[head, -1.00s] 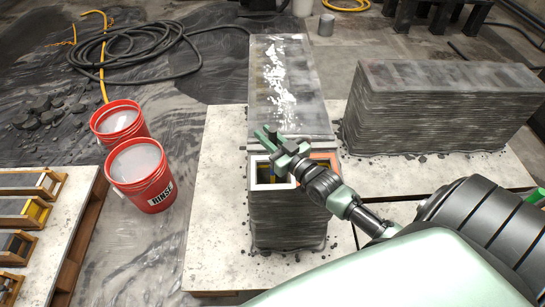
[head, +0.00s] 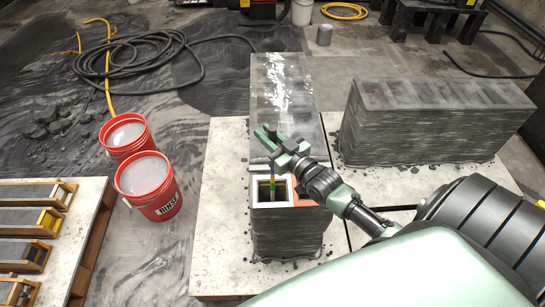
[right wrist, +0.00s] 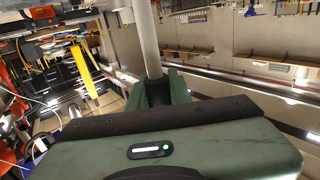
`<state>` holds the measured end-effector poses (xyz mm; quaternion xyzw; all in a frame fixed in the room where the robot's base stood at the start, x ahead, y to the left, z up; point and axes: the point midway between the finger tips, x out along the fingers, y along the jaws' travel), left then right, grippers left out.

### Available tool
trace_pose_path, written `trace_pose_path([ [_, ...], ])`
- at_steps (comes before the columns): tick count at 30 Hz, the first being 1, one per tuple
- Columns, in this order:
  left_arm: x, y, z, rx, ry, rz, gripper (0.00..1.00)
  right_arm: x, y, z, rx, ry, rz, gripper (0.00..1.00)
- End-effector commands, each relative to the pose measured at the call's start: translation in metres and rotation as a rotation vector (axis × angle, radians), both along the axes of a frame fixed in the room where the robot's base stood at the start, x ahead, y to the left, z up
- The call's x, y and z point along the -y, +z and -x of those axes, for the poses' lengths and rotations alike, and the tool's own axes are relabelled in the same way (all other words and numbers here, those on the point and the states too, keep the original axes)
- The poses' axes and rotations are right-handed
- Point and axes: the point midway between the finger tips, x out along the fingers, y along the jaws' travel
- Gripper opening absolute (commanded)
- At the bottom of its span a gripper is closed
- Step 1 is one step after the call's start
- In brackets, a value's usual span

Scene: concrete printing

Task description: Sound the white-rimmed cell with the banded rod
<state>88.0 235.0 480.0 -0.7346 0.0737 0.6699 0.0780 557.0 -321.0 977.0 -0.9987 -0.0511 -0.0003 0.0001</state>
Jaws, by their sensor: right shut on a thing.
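The white-rimmed cell (head: 288,203) is a square opening in the top front end of the dark layered concrete block (head: 285,233). My right gripper (head: 268,142) is above and just behind it in the head view, shut on the banded rod (head: 272,181). Green and yellow bands show on the rod below the gripper, against the cell opening. I cannot tell how deep its lower end is. In the right wrist view the rod's pale shaft (right wrist: 146,38) stands between the green fingers. My left gripper is not in view.
An orange-rimmed cell (head: 304,203) lies to the right, mostly behind my right arm. Another concrete block (head: 430,125) stands further right. Two red buckets (head: 150,200) and a pallet (head: 85,225) with wooden-framed trays are at the left. A black hose (head: 140,55) coils behind.

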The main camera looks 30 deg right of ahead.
Motion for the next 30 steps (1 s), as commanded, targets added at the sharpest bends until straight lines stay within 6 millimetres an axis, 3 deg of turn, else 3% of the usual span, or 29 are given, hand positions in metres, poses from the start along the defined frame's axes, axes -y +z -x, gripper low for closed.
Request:
trace_pose_path([
  [1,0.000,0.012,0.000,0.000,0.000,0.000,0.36,0.000,0.013,0.000,0.002,0.000,0.000,0.00],
  [27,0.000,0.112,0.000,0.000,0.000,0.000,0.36,0.000,0.118,0.000,0.003,0.000,0.000,0.00],
  [30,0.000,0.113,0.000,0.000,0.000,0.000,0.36,0.000,0.126,0.000,0.002,0.000,0.000,0.00],
])
